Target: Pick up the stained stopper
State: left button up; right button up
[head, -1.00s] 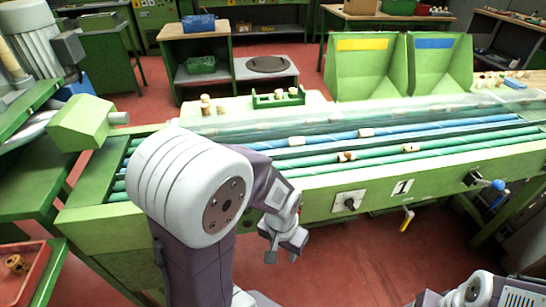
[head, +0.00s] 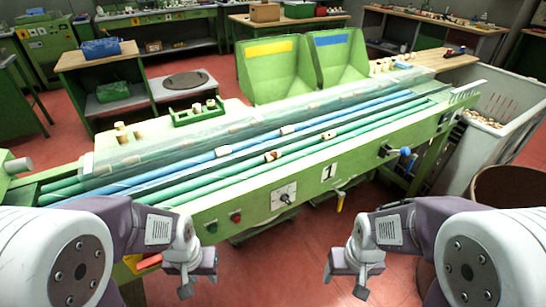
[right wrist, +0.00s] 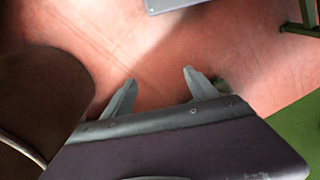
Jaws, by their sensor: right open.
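A pale stopper with a dark stain (head: 272,156) lies on the green rollers of the conveyor (head: 245,205), in the head view. A second stopper (head: 329,135), with a brownish mark, lies farther right on the rollers, and a plainer one (head: 287,130) lies by the blue roller. My left gripper (head: 197,289) hangs in front of the conveyor, its fingers apart and empty. My right gripper (head: 347,281) is also in front of the conveyor, away from the stoppers. The right wrist view shows its open fingers (right wrist: 159,82) with only red floor between them.
A clear cover (head: 140,165) runs along the conveyor's back. A green rack (head: 198,113) with stoppers stands behind it, near two green bins (head: 270,75). Knobs and levers (head: 404,152) stick out of the front. A grey crate (head: 500,125) and a brown barrel (head: 505,190) stand at right.

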jog(key=w+r+t, duration=0.5)
jog(key=w+t, duration=0.1)
jog(key=w, duration=0.7)
jog(key=n+t+y+p, duration=0.6)
jog(key=p, duration=0.1)
send_near(274, 157)
notch_tip(274, 157, up, 4)
jog(key=w+d, duration=0.2)
jog(key=d, duration=0.1)
jog(key=a+f+p, duration=0.1)
jog(key=a+f+g+p, duration=0.1)
jog(key=shift+s+a+f+y, duration=0.15)
jog(key=shift+s+f+y, duration=0.05)
jog(key=shift+f+y, duration=0.1)
jog(key=shift+a+f, duration=0.1)
jog(key=shift+f, duration=0.15)
jog(key=shift+g, duration=0.3)
jog(key=b+x, duration=0.1)
jog(key=x, duration=0.8)
jog(key=shift+s+f, duration=0.1)
jog(key=shift+f, duration=0.05)
jog(key=shift+s, duration=0.1)
